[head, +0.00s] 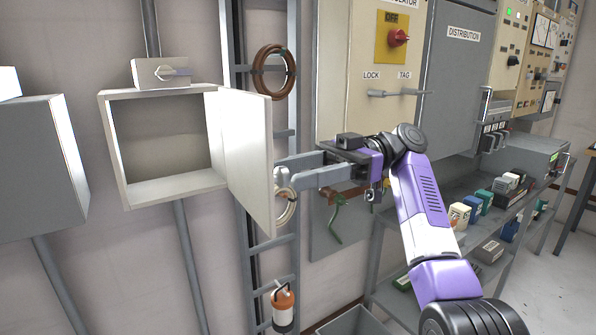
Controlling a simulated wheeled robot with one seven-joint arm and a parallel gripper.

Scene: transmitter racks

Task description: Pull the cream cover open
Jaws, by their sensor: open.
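The cream cover (247,155) is a hinged door on the right side of a cream wall box (122,158). It stands swung well out from the box, and the box's inside shows empty. My gripper (281,176) is just to the right of the cover, with its grey fingers pointing left toward it. The jaws are open and nothing shows between them. The fingertips are close to the cover's outer edge, and I cannot tell whether they touch it.
A grey ladder rack (283,240) with coiled cables (274,72) and an orange-topped lantern (283,306) stands behind my gripper. An isolator panel (345,65) with a red switch is at upper right. A shelf (483,240) of small boxes is at right. A grey box (38,165) is at left.

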